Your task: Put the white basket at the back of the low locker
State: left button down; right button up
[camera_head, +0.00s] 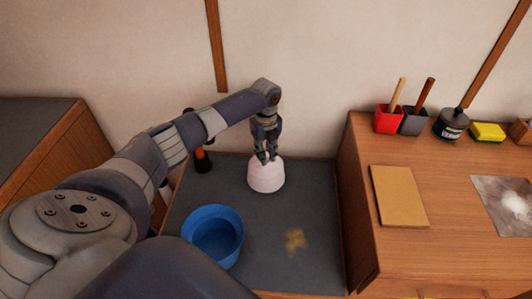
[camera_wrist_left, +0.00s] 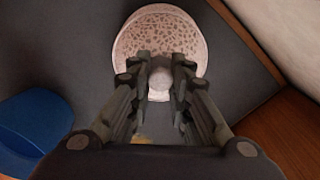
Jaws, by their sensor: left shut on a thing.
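The white basket (camera_head: 266,178) is a pale, rounded vessel at the back of the dark grey top of the low locker (camera_head: 318,215), near the wall. It looks upright. My left gripper (camera_head: 267,158) reaches down from above and is shut on the basket's upper part. In the left wrist view the basket (camera_wrist_left: 160,30) shows a speckled surface and a round pale knob (camera_wrist_left: 160,80) between the fingers. The fingers hide part of it. I cannot tell whether its base touches the locker top. My right gripper is not in view.
A blue bucket (camera_head: 213,235) stands at the locker's front left. A dark bottle with an orange band (camera_head: 202,158) stands at the back left. A yellowish patch (camera_head: 295,240) lies front right. A higher wooden cabinet (camera_head: 400,240) bounds the right side.

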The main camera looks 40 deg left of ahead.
pick_arm(q)
jog(key=c, duration=1.5)
grip_release()
jog(key=shift+f, duration=0.1)
notch_tip(320, 180, up, 12)
jog(key=shift+r, duration=0.2)
